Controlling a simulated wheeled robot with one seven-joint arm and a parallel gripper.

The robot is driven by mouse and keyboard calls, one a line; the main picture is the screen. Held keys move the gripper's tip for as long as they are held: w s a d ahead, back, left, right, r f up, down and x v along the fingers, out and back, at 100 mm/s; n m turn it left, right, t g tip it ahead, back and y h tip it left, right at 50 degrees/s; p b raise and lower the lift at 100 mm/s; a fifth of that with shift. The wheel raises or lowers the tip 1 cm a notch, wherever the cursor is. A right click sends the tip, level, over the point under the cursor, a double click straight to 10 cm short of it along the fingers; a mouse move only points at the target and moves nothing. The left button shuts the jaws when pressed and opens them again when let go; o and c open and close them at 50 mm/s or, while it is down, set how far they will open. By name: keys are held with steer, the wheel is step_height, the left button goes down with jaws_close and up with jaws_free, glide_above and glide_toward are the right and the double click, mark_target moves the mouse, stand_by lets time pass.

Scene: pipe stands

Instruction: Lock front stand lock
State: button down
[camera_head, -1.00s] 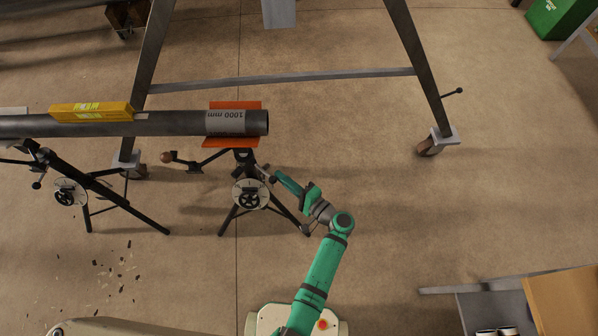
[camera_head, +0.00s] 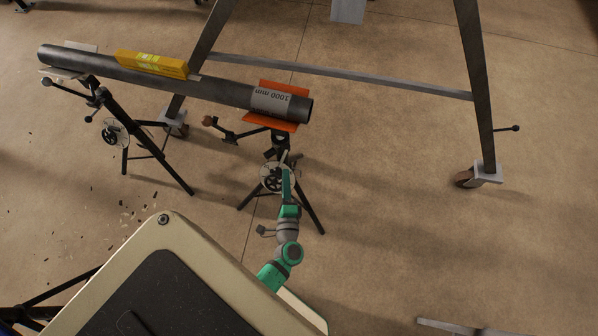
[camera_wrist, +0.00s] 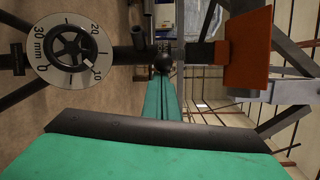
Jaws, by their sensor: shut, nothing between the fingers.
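The front stand (camera_head: 305,207) is a black tripod with an orange cradle (camera_head: 271,124) on top; the cradle also shows tilted in the wrist view (camera_wrist: 247,50). Its white dial with a black handwheel (camera_wrist: 70,48) is at the upper left of the wrist view. A black ball knob (camera_wrist: 163,62), likely the lock's handle, lies straight ahead of my fingertips there. My gripper (camera_wrist: 163,84) is shut and empty, its green fingers pointing at the knob. Whether they touch it I cannot tell. In the head view my gripper (camera_head: 287,173) overlaps the dial and hides part of it.
A grey pipe (camera_head: 215,90) marked 1000 mm lies across the front stand and a second tripod stand (camera_head: 150,145) at left. A yellow level (camera_head: 151,64) rests on the pipe. A large steel frame on casters (camera_head: 345,77) stands behind. Floor at right is open.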

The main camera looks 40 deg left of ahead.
steer(key=s+a, duration=0.2)
steer(key=a, duration=0.1)
steer(key=shift+a+f, duration=0.1)
stand_by(0.4)
steer(key=w+d+f, duration=0.1)
steer(key=w+d, duration=0.2)
steer(key=d, duration=0.2)
steer(key=s+d, duration=0.2)
steer(key=s, duration=0.7)
steer(key=shift+d+r, duration=0.35)
steer(key=shift+r, duration=0.05)
steer(key=shift+s, duration=0.1)
